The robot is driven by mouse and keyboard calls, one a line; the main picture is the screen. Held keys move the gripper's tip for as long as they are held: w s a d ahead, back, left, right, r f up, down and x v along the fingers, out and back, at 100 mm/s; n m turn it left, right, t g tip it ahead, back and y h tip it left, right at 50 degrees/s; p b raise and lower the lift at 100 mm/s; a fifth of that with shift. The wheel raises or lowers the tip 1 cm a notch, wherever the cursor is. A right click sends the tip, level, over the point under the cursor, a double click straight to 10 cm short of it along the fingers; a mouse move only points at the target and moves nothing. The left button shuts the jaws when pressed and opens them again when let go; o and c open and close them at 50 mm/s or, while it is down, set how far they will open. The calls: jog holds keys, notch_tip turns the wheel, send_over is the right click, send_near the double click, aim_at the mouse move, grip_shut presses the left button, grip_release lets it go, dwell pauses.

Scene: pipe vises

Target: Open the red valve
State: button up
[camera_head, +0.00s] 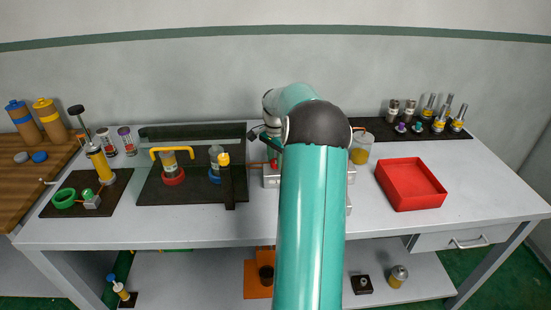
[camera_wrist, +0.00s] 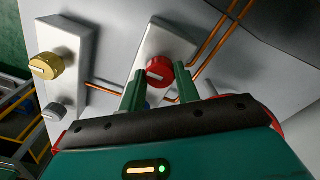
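The red valve (camera_wrist: 158,72) is a round red knob with a pale bar across its face, on a light grey block (camera_wrist: 165,42) in the wrist view. My gripper (camera_wrist: 160,82) has its two green fingers apart, one on each side of the knob in the picture. The left fingertip overlaps the knob's edge in view; I cannot tell whether either finger touches it. A blue part (camera_wrist: 148,105) shows between the fingers, below the red knob. In the head view my teal arm hides my gripper and most of the valve block.
In the wrist view a second block (camera_wrist: 70,75) carries a yellow knob (camera_wrist: 46,66) and a grey knob (camera_wrist: 55,111). Copper pipes (camera_wrist: 215,40) run beside the blocks. In the head view a red tray (camera_head: 411,184) and a jar (camera_head: 361,148) stand right of my arm.

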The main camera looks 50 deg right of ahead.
jog(key=shift+n, duration=0.4)
jog(key=n, duration=0.3)
jog(key=shift+r+n, duration=0.1)
jog(key=shift+n, duration=0.2)
jog(key=n, duration=0.3)
jog(key=shift+n, duration=0.3)
jog(key=n, duration=0.4)
jog(key=shift+n, duration=2.2)
jog(key=o, duration=1)
jog(key=shift+r, duration=0.1)
